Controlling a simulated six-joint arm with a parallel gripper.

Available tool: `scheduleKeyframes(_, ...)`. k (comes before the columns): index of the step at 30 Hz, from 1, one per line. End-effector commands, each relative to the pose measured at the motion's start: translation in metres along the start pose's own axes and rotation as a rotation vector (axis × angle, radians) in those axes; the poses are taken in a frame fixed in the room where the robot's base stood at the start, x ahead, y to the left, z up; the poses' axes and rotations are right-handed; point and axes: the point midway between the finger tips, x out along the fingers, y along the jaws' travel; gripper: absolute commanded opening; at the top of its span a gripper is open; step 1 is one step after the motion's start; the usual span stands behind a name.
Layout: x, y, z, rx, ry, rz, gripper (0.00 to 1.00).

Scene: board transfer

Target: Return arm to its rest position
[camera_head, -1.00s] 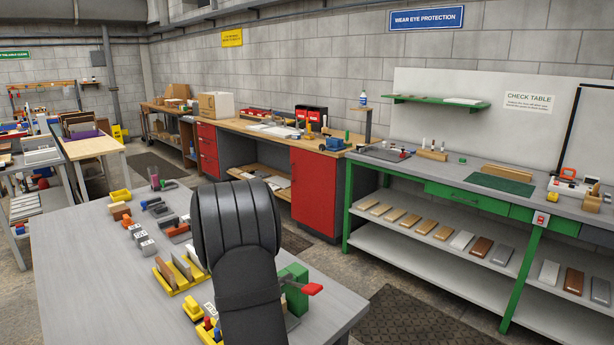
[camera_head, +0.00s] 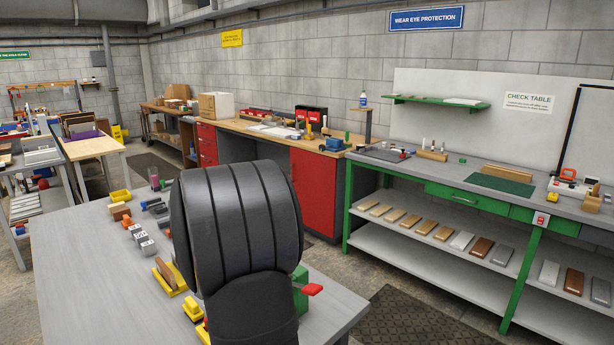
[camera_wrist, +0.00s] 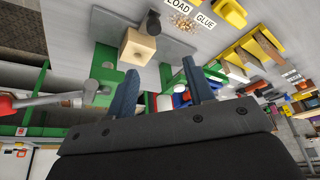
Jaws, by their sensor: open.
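My gripper (camera_wrist: 160,92) shows in the wrist view with its two dark blue-grey fingers spread apart and nothing between them. It is above the grey table. In the head view my black arm link fills the lower middle and hides the gripper. A wooden block (camera_wrist: 138,46) is on a grey plate beyond the left finger, apart from it. A green fixture with a grey handle and red knob is left of the gripper in the wrist view; its red knob (camera_head: 312,289) also shows in the head view.
The grey table (camera_head: 85,270) is bare on its left side. Yellow racks (camera_wrist: 230,50) holding boards, and several small blocks, stand along its middle. A green-framed check table (camera_head: 450,180) is at the right. A red cabinet (camera_head: 315,190) stands behind.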

Motion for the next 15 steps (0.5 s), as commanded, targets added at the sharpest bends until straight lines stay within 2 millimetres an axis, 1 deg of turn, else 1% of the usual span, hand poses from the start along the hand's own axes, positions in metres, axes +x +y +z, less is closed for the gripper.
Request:
scheduleKeyframes(1, -0.007, 0.0, 0.0, 0.0, 0.001, -0.001, 0.48)
scheduleKeyframes(3, -0.014, 0.0, 0.0, 0.0, 0.002, -0.001, 0.48)
scheduleKeyframes(6, -0.019, 0.0, 0.0, 0.0, 0.0, 0.0, 0.48)
scheduleKeyframes(15, -0.023, 0.0, 0.0, 0.0, 0.0, 0.0, 0.48)
